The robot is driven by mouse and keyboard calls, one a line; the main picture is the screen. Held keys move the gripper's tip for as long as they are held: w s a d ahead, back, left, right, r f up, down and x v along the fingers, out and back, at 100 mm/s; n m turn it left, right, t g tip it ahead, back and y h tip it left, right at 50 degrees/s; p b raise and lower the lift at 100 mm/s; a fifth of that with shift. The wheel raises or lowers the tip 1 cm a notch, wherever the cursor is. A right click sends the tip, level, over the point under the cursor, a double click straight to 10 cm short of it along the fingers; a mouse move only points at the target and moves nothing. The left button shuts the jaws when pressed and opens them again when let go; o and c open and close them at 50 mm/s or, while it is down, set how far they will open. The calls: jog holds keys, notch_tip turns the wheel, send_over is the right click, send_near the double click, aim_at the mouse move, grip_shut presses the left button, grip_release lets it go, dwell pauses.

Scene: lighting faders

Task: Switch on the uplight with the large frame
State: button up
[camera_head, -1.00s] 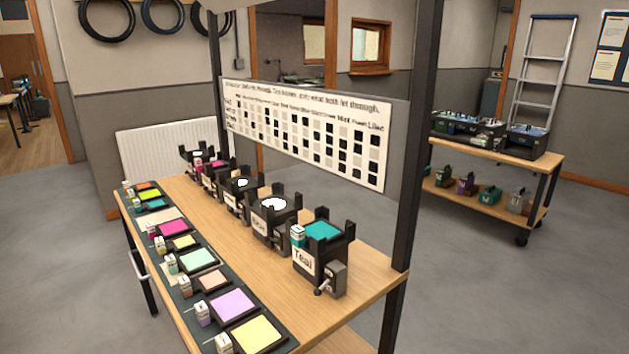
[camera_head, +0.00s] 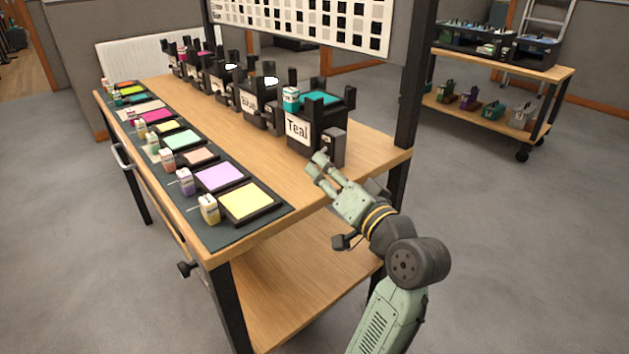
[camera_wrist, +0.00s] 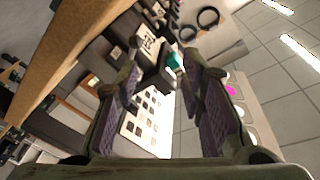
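A row of black uplights stands along the table. The nearest uplight (camera_head: 318,122) bears a "Teal" label, a teal sheet on top and a grey box on its near right side. Behind it is an uplight with a white top (camera_head: 258,110) and a partly readable label. Several more run toward the back; frame sizes are hard to compare at this angle. My gripper (camera_head: 317,162) is open and empty, its fingertips close in front of the Teal uplight's side box; contact cannot be told. In the wrist view the fingers (camera_wrist: 166,78) are wide apart, with a teal patch between them.
A black post (camera_head: 418,75) rises at the right, with a chart board (camera_head: 300,22) above. A cart (camera_head: 500,62) stands behind right. The wood between mat and uplights is clear.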

jog(key=shift+m, duration=0.3)
jog(key=w+a+f, duration=0.1)
jog(key=w, duration=0.4)
jog(key=w+a+f, duration=0.1)
jog(key=w, duration=0.2)
jog(key=shift+w+a+f, duration=0.3)
jog(key=shift+a, duration=0.05)
jog(key=shift+c, duration=0.3)
grip_shut()
